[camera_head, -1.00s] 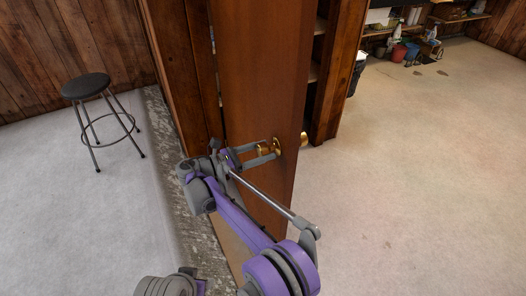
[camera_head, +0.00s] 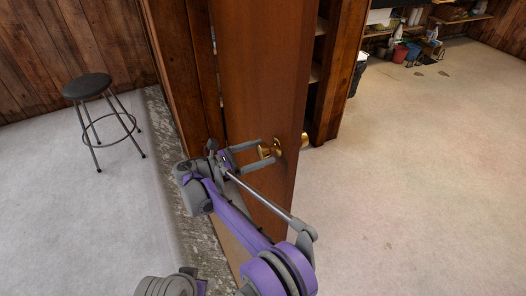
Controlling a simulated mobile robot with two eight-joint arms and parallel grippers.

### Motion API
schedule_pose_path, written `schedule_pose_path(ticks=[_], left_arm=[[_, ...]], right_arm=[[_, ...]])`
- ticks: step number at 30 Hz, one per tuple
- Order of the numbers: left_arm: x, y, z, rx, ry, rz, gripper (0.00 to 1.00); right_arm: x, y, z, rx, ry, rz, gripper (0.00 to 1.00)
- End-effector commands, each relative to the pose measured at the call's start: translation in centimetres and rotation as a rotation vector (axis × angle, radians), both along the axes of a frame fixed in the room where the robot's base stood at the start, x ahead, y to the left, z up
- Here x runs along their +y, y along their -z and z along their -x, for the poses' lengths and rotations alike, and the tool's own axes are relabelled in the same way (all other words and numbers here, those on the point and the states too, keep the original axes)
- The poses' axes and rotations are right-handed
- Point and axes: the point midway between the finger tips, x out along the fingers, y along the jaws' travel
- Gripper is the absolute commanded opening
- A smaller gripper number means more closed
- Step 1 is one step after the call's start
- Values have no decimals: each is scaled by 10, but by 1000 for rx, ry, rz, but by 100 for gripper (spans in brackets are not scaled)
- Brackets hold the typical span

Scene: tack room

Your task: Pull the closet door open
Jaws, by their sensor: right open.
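The closet door (camera_head: 262,75) is a reddish-brown wooden panel that stands ajar, swung out from its frame. A brass knob (camera_head: 268,149) sits on its near face, and part of a second brass knob (camera_head: 304,140) shows past its free edge. My right gripper (camera_head: 267,153) is open, with its two grey fingers spread above and below the near knob and their tips close to the door face. I cannot tell whether a finger touches the knob. My left gripper is not in view.
Shelves show in the dark opening behind the door's right edge. A black-topped stool (camera_head: 87,87) stands on the pale floor at left. Shelves with buckets and bottles (camera_head: 401,52) stand at the far right. The floor (camera_head: 420,180) right of the door is clear.

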Motion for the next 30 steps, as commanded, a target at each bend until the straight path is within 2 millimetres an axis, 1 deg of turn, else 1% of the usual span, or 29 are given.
schedule_pose_path(ticks=[1, 9, 13, 19, 30], left_arm=[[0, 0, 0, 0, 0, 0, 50], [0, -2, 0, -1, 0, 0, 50], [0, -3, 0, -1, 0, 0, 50], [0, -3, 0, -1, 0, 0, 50], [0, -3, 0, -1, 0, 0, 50]], right_arm=[[9, 0, 4, 0, -3, 0, 92], [57, 0, 31, 0, -4, 0, 92], [74, 0, 41, 0, -2, 0, 92], [85, -1, 47, 0, 0, 0, 92], [85, 0, 47, 0, 0, 0, 92]])
